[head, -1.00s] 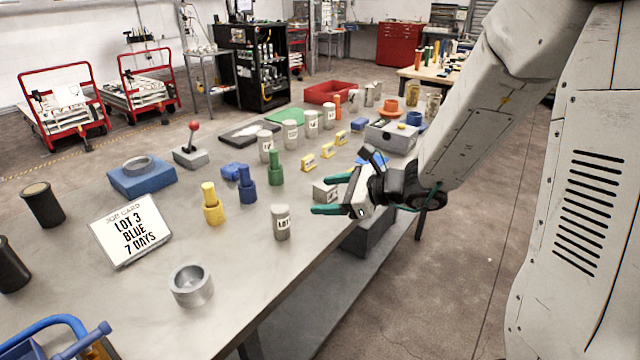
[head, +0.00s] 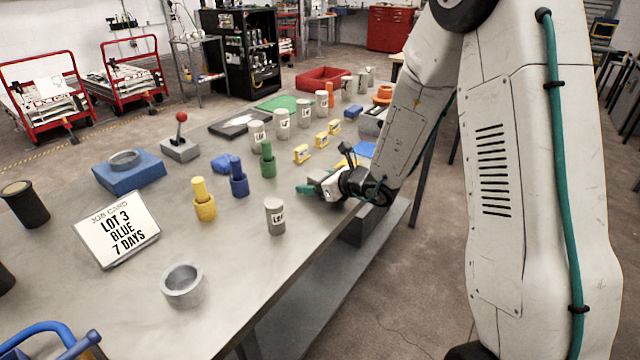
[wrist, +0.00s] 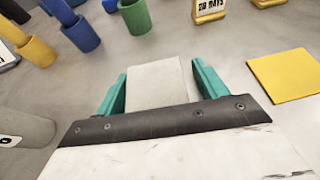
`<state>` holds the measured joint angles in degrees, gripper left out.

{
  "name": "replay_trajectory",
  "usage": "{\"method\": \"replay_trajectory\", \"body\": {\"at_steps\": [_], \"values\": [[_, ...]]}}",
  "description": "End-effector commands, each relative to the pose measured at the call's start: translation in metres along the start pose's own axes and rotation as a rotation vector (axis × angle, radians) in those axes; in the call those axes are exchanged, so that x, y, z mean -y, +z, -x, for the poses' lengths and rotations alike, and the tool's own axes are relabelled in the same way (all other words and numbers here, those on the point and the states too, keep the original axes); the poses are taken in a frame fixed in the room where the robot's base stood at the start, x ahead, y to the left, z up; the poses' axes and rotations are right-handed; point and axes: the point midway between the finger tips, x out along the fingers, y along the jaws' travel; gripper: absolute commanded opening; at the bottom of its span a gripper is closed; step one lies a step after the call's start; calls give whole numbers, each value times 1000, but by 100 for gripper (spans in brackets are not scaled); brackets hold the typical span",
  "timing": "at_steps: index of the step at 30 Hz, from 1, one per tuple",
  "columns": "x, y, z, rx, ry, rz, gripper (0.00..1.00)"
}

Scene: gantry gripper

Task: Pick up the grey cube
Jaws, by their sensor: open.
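The grey cube (wrist: 157,82) lies between the two teal fingers of my gripper (wrist: 160,76) in the wrist view. The fingers are open, one on each side of it, and the right finger looks close to its side. I cannot tell whether either finger touches it. In the head view my gripper (head: 309,185) is low at the table's right edge, and I cannot make out the cube there.
A grey labelled cylinder (head: 275,217) stands nearby, left of my gripper in the wrist view (wrist: 22,128). Yellow (head: 203,200), blue (head: 238,179) and green (head: 267,160) stepped parts stand farther left. A flat yellow square (wrist: 285,75) lies to the right.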

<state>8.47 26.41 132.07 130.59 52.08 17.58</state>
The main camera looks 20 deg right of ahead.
Motion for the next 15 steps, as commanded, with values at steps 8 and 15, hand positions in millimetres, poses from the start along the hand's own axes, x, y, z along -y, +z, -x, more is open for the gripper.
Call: {"method": "replay_trajectory", "body": {"at_steps": [8, 15], "values": [[-1, 0, -2, 0, 2, 1, 57], [-1, 1, -1, 1, 1, 1, 14]]}}
